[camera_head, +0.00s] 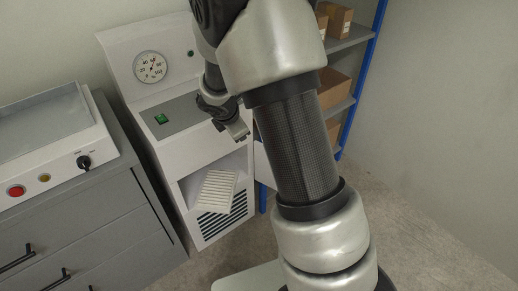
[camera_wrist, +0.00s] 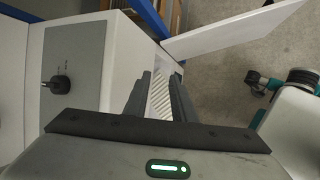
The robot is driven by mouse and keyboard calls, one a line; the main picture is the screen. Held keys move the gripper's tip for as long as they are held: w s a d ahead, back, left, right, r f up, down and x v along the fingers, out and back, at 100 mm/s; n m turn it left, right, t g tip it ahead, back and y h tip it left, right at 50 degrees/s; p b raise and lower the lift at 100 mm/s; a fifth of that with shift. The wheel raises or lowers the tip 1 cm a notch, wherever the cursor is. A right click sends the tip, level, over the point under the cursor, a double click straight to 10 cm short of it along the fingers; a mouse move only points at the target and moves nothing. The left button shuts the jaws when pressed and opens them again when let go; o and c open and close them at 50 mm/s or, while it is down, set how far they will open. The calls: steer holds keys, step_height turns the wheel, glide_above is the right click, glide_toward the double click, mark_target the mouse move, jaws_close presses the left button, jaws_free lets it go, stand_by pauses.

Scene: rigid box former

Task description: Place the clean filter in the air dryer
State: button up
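The air dryer (camera_head: 186,143) is a white cabinet with a round gauge and an open front bay. A white pleated filter (camera_head: 218,191) sits tilted in the bay's mouth, above the dark louvred grille. My gripper (camera_head: 238,134) is above the filter and apart from it in the head view. In the wrist view my gripper (camera_wrist: 160,76) has its two dark fingers spread, with the filter (camera_wrist: 159,97) showing between and beyond them. The fingers partly hide the filter. I cannot tell whether this filter is clean.
The dryer's white door (camera_head: 264,166) stands open at the right; it also shows in the wrist view (camera_wrist: 232,30). A grey drawer cabinet (camera_head: 85,225) stands at the left. A blue-framed shelf (camera_head: 345,105) with cardboard boxes is behind. Bare floor (camera_head: 430,235) lies at the right.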

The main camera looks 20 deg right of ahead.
steer(key=s+d+r+m, duration=0.2)
steer(key=s+r+m, duration=1)
steer(key=s+r, duration=0.4)
steer(key=s+a+r+m+y, duration=0.1)
steer(key=s+a+r+m, duration=0.1)
steer(key=s+m, duration=0.2)
steer(key=s+a+r+m+y, duration=0.2)
steer(key=s+r+m, duration=0.1)
steer(key=s, duration=0.6)
steer(key=shift+s+a+r+m, duration=0.25)
steer(key=shift+s+a+m, duration=0.15)
steer(key=shift+m, duration=0.3)
steer(key=shift+c, duration=0.3)
